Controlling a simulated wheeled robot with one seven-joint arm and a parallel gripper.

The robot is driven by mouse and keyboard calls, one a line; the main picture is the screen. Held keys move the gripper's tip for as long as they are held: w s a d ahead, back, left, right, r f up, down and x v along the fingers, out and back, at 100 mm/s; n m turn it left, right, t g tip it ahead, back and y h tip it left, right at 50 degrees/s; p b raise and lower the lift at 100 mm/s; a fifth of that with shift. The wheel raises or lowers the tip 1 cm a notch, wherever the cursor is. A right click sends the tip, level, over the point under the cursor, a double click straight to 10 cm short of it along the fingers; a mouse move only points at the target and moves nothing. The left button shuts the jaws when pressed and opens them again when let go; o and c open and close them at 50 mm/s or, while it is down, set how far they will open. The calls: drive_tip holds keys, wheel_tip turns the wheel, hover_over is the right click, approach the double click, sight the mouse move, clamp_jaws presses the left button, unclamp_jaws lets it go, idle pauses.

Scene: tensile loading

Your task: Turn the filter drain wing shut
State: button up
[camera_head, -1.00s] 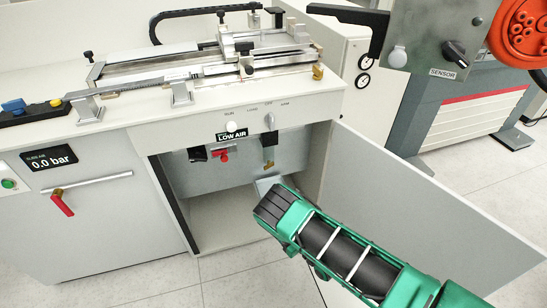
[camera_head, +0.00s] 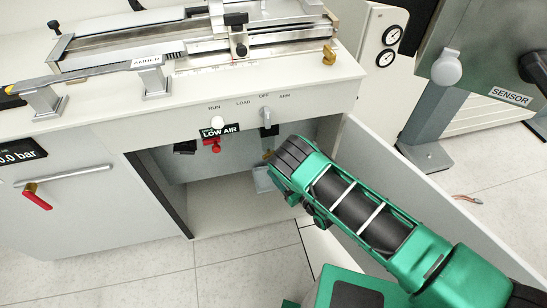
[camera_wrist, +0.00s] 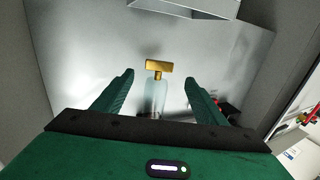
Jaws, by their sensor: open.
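The filter drain wing (camera_wrist: 158,66) is a small brass T-shaped handle at the end of a clear filter bowl (camera_wrist: 154,97). In the wrist view its bar lies crosswise. My gripper (camera_wrist: 160,77) is open and empty; its two green fingers stand on either side of the bowl and wing, with visible gaps to both. I cannot tell how far the wing is in depth. In the head view a bit of brass, likely the wing (camera_head: 267,155), shows inside the open cabinet, just left of my arm's end. My fingers are hidden there.
A grey tray (camera_wrist: 200,5) sits beyond the wing in the wrist view. A red-knobbed valve (camera_head: 215,145) hangs left of the filter. The cabinet's open door (camera_head: 385,165) stands right, behind my arm. The bench top overhangs the opening.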

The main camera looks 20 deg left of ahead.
drive_tip(key=x, duration=0.7)
drive_tip(key=shift+w, duration=0.15)
drive_tip(key=c, duration=1.1)
